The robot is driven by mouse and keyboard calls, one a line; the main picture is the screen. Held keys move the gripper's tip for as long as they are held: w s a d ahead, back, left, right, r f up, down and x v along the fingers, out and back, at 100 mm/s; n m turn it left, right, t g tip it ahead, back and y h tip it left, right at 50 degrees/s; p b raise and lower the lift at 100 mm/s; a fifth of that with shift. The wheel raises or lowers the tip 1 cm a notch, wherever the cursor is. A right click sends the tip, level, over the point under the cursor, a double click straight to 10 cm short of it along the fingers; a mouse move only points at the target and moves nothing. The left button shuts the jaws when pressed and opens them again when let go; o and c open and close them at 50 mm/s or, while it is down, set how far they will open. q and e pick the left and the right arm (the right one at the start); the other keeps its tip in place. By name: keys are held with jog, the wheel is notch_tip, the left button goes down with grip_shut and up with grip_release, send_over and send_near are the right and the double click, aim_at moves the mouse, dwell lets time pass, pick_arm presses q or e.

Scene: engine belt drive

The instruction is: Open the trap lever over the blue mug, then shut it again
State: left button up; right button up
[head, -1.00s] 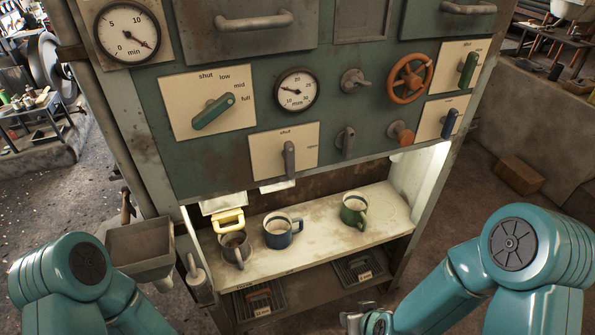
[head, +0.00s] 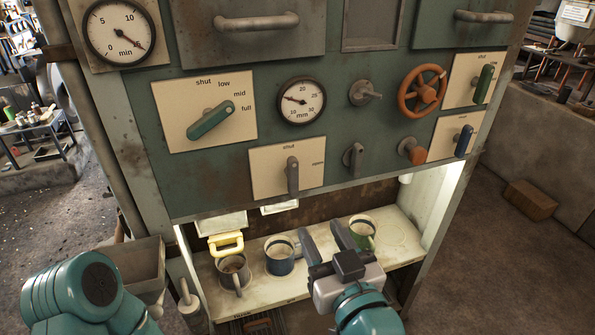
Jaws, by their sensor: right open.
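The blue mug (head: 280,260) stands on the lit shelf between a grey mug and a green mug. Above it, on the panel, a grey lever (head: 292,178) stands upright on a cream plate (head: 264,177) marked "shut" at the top, with a small, blurred word at the right. I take it for the trap lever. My right gripper (head: 322,227) is open and empty, its two fingers pointing up at the panel. It is below and to the right of the lever, apart from it, and covers part of the shelf. My left arm shows at the lower left; its gripper is out of view.
The grey mug (head: 234,273) and the partly covered green mug (head: 362,234) flank the blue one. Right of the grey lever are a small grey knob (head: 353,160) and an orange knob (head: 412,151). A green-handled lever (head: 211,120) sits above left.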

aim_at(294, 182)
jog(key=p+x, duration=0.1)
jog(key=x, duration=1.2)
jog(key=shift+w+f, duration=0.15)
jog(key=shift+w, duration=0.25)
pick_arm(q)
notch_tip(294, 182, up, 3)
jog(key=shift+s+f, duration=0.15)
pick_arm(e)
jog(key=shift+s+a, duration=0.1)
pick_arm(q)
jog(key=shift+f, duration=0.1)
pick_arm(e)
grip_shut()
